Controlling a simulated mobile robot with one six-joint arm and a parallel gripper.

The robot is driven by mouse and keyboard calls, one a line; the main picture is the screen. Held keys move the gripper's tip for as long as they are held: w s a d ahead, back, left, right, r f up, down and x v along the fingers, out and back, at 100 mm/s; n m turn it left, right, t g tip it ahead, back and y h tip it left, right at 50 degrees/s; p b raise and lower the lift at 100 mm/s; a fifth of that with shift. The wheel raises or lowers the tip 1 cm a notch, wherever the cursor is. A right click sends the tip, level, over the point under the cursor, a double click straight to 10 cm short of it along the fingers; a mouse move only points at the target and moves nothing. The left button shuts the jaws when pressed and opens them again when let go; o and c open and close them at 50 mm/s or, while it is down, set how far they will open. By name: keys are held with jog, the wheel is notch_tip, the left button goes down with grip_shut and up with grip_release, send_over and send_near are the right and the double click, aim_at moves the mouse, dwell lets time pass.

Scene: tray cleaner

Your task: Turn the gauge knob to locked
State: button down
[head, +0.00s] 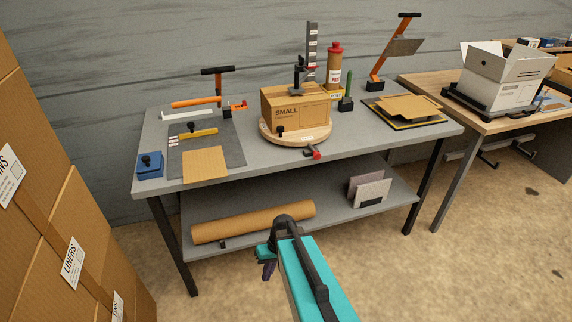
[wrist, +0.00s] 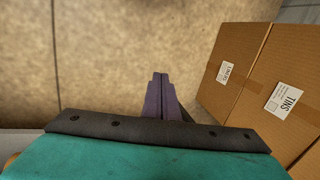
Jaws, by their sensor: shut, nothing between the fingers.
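My gripper (head: 268,271) is low in front of the bench, well apart from everything on it. Its purple fingers show in the wrist view (wrist: 160,88), pressed together and empty over bare floor. Several knobs are on the bench, and I cannot tell for sure which is the gauge knob. A black knob (head: 191,126) stands on a yellow bar (head: 205,133) on the grey mat, with small red-and-white labels (head: 173,141) beside it. Another black knob (head: 146,160) tops a blue block (head: 151,171) at the left front corner. Knob positions are too small to read.
The grey bench (head: 355,148) holds a SMALL box (head: 290,112) on a round turntable (head: 300,140), with a marked upright post (head: 311,50) behind. A brown roll (head: 253,221) lies on the lower shelf. Stacked cartons (head: 60,205) stand close at left. Floor at right front is clear.

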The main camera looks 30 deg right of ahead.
jog(key=s+a+f+n+g+h, duration=0.1)
jog(key=s+a+f+g, duration=0.2)
jog(key=s, duration=0.8)
jog(key=s+a+f+n+g+h, duration=0.1)
jog(key=s+a+f+g+h, duration=0.1)
jog(key=s+a+f, duration=0.6)
jog(key=s+g, duration=0.1)
jog(key=s, duration=0.3)
jog(key=shift+a+f, duration=0.15)
jog(key=shift+a, duration=0.05)
